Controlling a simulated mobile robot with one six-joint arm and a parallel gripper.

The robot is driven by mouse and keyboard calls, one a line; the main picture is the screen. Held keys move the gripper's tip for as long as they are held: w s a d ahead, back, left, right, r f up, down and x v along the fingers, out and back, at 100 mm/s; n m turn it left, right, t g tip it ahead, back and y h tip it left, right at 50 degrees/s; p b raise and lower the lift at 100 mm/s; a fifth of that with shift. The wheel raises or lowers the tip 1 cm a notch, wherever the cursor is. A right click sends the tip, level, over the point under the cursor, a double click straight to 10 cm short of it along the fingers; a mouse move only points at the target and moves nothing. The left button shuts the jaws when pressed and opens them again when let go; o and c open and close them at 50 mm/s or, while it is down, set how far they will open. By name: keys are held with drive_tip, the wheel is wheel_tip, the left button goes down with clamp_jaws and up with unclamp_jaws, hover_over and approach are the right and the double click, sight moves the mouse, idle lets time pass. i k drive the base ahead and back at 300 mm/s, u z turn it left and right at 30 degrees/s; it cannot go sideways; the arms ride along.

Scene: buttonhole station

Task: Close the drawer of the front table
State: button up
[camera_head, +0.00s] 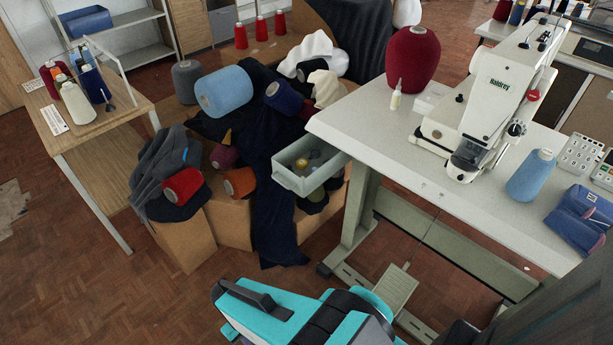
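The front table (420,165) has a pale top and grey-green legs and stands at the right. Its drawer (303,184) is a pale grey-green open box that sticks out from under the table's left end. The drawer is pulled out, with a few small items inside, one of them yellowish (301,163). Its inner end is hidden under the table top. Teal and black parts of my own body show at the bottom middle, below the drawer and apart from it. My gripper's fingertips are not visible.
A sewing machine (492,95), a dark red cone (413,57) and a blue cone (531,175) stand on the front table. Cartons (228,218) with cones and dark cloth (273,205) crowd the drawer's left. A foot pedal (396,288) lies below. Floor at lower left is clear.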

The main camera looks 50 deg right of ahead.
sight(301, 148)
drive_tip(key=u, duration=1.2)
drive_tip(key=k, duration=0.1)
drive_tip(key=z, duration=2.55)
drive_tip(key=k, duration=0.95)
drive_tip(key=u, duration=0.15)
drive_tip(key=i, duration=0.9)
